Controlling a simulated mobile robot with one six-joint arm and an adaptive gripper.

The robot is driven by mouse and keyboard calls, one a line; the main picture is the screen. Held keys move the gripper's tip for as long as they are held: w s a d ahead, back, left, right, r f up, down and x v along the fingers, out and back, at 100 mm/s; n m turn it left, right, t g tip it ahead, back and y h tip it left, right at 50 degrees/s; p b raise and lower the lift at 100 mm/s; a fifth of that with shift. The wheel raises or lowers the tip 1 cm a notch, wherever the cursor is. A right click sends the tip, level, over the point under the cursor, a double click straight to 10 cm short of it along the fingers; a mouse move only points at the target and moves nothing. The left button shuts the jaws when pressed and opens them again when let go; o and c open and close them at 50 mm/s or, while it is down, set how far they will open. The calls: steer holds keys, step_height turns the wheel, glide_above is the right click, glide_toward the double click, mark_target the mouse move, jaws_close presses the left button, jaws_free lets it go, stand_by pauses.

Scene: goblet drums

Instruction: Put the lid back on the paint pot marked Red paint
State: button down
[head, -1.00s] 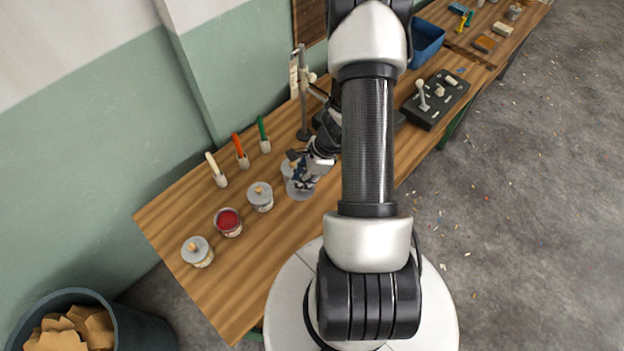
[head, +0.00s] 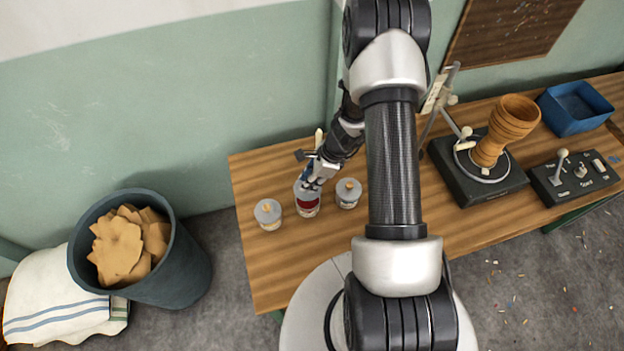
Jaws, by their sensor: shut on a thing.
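The open pot with red paint (head: 307,206) stands on the wooden bench between two lidded pots; its label is too small to read. My gripper (head: 313,185) is directly over this pot, pointing down. It is shut on a grey lid (head: 301,188), which is at the pot's mouth and partly hidden by the fingers. Red still shows below the lid's near edge. I cannot tell whether the lid touches the rim.
Lidded pots stand close on the left (head: 268,214) and right (head: 348,193) of the red one. A pale-handled brush (head: 319,138) is behind. My arm hides the bench middle. A goblet drum (head: 505,130) and blue bin (head: 575,107) stand right; bare bench (head: 280,270) lies in front.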

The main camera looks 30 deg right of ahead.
steer(key=shift+f+b, duration=2.25)
steer(key=shift+f, duration=0.55)
steer(key=shift+f+b, duration=0.15)
steer(key=shift+b, duration=0.4)
stand_by(0.5)
steer(key=c, duration=1.3)
jaws_free()
steer(key=shift+c, duration=0.2)
steer(key=shift+o, duration=0.3)
steer(key=o, duration=0.4)
